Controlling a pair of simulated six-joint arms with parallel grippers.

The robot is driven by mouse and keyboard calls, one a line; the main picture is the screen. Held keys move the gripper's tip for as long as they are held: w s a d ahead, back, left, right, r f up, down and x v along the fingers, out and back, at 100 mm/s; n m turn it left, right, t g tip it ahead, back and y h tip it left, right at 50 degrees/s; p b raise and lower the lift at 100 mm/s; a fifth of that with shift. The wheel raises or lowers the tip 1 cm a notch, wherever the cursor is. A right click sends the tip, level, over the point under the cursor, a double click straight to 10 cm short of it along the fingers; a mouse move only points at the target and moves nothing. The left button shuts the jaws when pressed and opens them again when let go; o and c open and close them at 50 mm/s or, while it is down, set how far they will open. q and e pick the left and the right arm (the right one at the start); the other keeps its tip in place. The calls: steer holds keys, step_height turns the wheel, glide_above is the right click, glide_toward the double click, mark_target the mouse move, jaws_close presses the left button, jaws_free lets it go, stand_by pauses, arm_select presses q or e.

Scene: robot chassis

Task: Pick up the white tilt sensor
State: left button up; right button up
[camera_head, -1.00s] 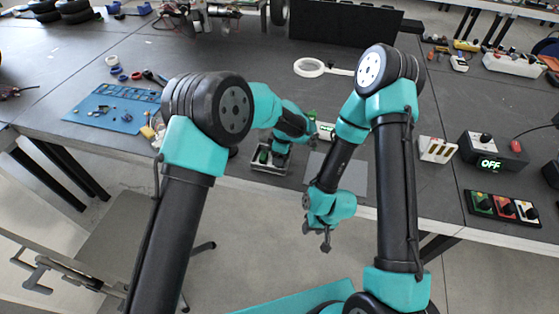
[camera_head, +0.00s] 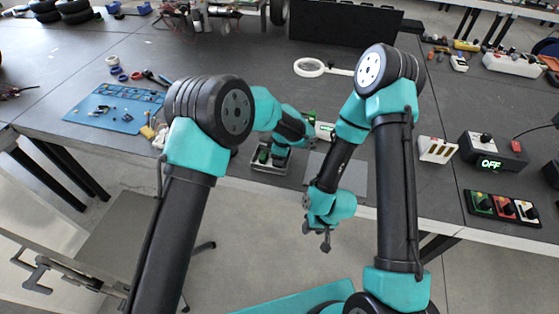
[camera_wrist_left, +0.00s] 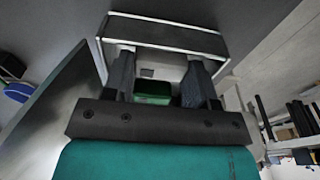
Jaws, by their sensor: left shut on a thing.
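My left gripper (camera_head: 278,157) reaches down into a small pale-rimmed tray (camera_head: 270,169) near the table's front edge. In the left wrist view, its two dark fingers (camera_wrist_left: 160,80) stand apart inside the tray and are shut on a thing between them. A white surface with a small grey square, which seems to be the white tilt sensor (camera_wrist_left: 165,64), shows between the fingers. A green part (camera_wrist_left: 152,91) is just below it in the picture. The palm hides the rest. My right gripper (camera_head: 325,241) hangs empty beyond the front edge; its finger gap is unclear.
A grey plate (camera_head: 352,178) lies right of the tray, partly behind my right arm. A blue mat (camera_head: 112,108) with small parts is at left. A control box reading OFF (camera_head: 492,154) and a button panel (camera_head: 503,209) are at right.

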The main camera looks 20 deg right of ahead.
arm_select(q)
step_height(320, 180, up, 10)
stand_by(0.8)
stand_by(0.5)
